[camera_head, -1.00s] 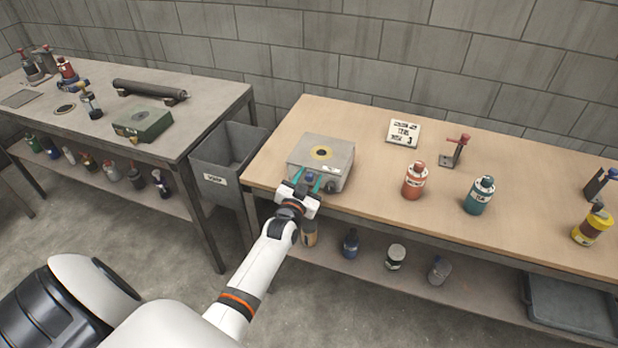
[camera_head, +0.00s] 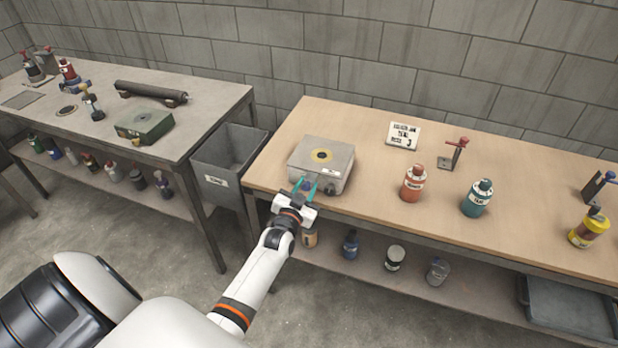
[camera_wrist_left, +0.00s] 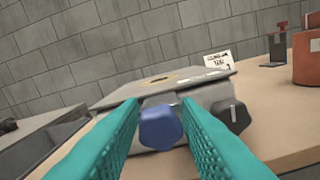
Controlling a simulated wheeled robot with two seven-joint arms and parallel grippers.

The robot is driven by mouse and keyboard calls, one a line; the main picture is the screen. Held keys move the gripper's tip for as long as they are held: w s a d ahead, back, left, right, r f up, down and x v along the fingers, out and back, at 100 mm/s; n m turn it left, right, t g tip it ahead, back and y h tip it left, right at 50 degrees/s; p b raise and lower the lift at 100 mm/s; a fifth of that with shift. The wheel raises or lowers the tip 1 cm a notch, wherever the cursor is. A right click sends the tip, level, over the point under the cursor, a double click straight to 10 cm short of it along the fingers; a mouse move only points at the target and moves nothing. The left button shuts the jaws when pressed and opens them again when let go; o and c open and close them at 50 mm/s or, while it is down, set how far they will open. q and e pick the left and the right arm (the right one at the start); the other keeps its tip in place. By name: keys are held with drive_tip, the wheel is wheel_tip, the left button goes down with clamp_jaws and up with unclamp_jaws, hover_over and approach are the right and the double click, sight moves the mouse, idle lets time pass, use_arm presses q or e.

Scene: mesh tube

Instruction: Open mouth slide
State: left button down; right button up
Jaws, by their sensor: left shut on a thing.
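A grey box (camera_head: 322,157) with a yellow ring around a dark hole in its top stands at the left end of the wooden bench. A blue faceted knob (camera_wrist_left: 161,128) is at its front, with a dark round dial (camera_wrist_left: 231,116) to its right. My left gripper (camera_head: 305,187) is at the box's front, its teal fingers closed on the two sides of the blue knob. The slide behind the knob is hidden, so I cannot tell how far out it is. My right gripper is not in view.
A red bottle (camera_head: 413,183), a teal bottle (camera_head: 477,198) and a yellow one (camera_head: 589,228) stand on the bench (camera_head: 370,190). A sign (camera_head: 403,135) and a red-handled stand (camera_head: 454,153) are behind. A grey bin (camera_head: 228,160) sits between the benches.

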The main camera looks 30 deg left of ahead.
use_arm(q)
drive_tip(key=shift+s, duration=0.3)
drive_tip(key=c, duration=1.3)
unclamp_jaws()
drive_tip(key=shift+w, duration=0.1)
drive_tip(key=shift+o, duration=0.2)
drive_tip(key=b+v, duration=0.1)
drive_tip(key=v, duration=1.1)
drive_tip(key=shift+b, duration=0.35)
